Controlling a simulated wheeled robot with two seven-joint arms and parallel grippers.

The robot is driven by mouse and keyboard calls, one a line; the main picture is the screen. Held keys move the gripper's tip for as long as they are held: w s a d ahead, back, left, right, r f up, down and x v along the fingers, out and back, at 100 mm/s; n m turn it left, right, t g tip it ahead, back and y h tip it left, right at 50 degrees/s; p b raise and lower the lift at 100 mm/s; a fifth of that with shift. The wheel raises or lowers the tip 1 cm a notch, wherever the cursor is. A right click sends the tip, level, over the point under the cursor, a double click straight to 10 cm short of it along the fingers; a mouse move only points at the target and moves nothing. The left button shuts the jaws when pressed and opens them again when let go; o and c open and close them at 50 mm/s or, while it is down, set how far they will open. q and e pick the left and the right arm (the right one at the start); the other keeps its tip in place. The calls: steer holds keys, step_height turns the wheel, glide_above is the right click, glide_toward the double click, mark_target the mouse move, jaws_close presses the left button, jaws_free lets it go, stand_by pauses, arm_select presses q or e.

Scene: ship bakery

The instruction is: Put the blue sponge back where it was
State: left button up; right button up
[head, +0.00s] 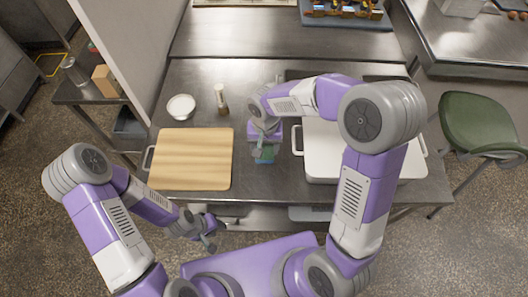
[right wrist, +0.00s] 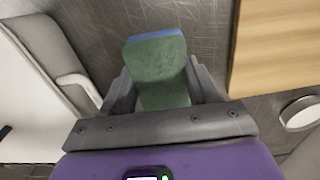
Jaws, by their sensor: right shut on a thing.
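The sponge (head: 265,154) is green with a blue side, and in the right wrist view (right wrist: 157,60) the blue shows along its far edge. My right gripper (head: 265,146) is shut on it, with one finger on each side. It is over the steel counter, between the cutting board and the white lidded tray. I cannot tell whether the sponge touches the counter. My left gripper (head: 207,237) is low in front of the counter's front edge, away from the sponge. Its fingers are too small to tell open from shut.
The wooden cutting board (head: 190,160) lies left on the counter (head: 270,186). The white tray (head: 315,165) with side handles stands right, partly behind my right arm. A white bowl (head: 181,107) and a small bottle (head: 221,99) stand behind the board. A green chair (head: 478,122) stands far right.

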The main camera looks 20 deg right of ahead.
mark_target(265, 154)
step_height(265, 154, down, 5)
steer(key=shift+r+b, duration=0.1)
steer(key=shift+b, duration=0.35)
steer(key=shift+w, duration=0.15)
steer(key=shift+f, duration=0.2)
steer(key=o, duration=0.6)
steer(key=shift+f, duration=0.15)
steer(key=shift+c, duration=0.2)
steer(key=o, duration=0.5)
steer(key=shift+c, duration=0.2)
steer(key=shift+r, duration=0.2)
